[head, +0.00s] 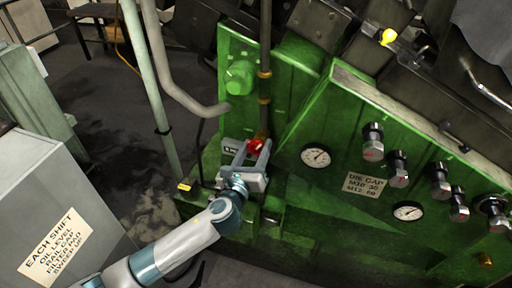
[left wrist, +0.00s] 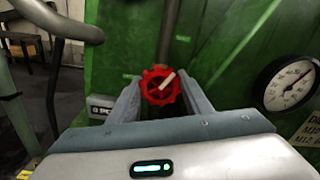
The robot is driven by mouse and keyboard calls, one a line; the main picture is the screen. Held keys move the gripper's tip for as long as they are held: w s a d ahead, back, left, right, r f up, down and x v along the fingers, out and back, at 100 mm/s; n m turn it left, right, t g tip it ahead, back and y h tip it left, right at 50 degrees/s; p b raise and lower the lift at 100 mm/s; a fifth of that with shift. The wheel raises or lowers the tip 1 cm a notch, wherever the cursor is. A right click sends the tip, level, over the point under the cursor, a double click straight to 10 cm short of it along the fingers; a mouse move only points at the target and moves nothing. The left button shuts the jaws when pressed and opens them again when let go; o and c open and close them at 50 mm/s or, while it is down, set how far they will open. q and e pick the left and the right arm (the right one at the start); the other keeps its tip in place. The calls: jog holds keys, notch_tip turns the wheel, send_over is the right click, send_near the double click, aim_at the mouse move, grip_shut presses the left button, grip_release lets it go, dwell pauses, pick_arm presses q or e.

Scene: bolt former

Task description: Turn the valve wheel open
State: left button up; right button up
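The valve wheel is a small red handwheel (head: 256,145) low on the vertical pipe at the front of the green machine. In the left wrist view the red wheel (left wrist: 160,86) shows a pale bar across its face and sits between the two finger tips. My left gripper (head: 250,150) reaches it from below, its fingers apart on either side of the wheel. In the left wrist view the left gripper (left wrist: 160,95) looks open, with the fingers close to the rim; I cannot tell whether they touch it. My right gripper is not in view.
The green machine (head: 310,215) carries a gauge (head: 316,156), a DIE CAP plate (head: 364,185) and several dark bolts to the right. A grey pipe (head: 180,90) and a pale post (head: 150,80) stand left of the wheel. A grey cabinet (head: 40,180) is at the left.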

pick_arm(q)
jog(key=c, duration=0.4)
jog(key=shift+c, duration=0.2)
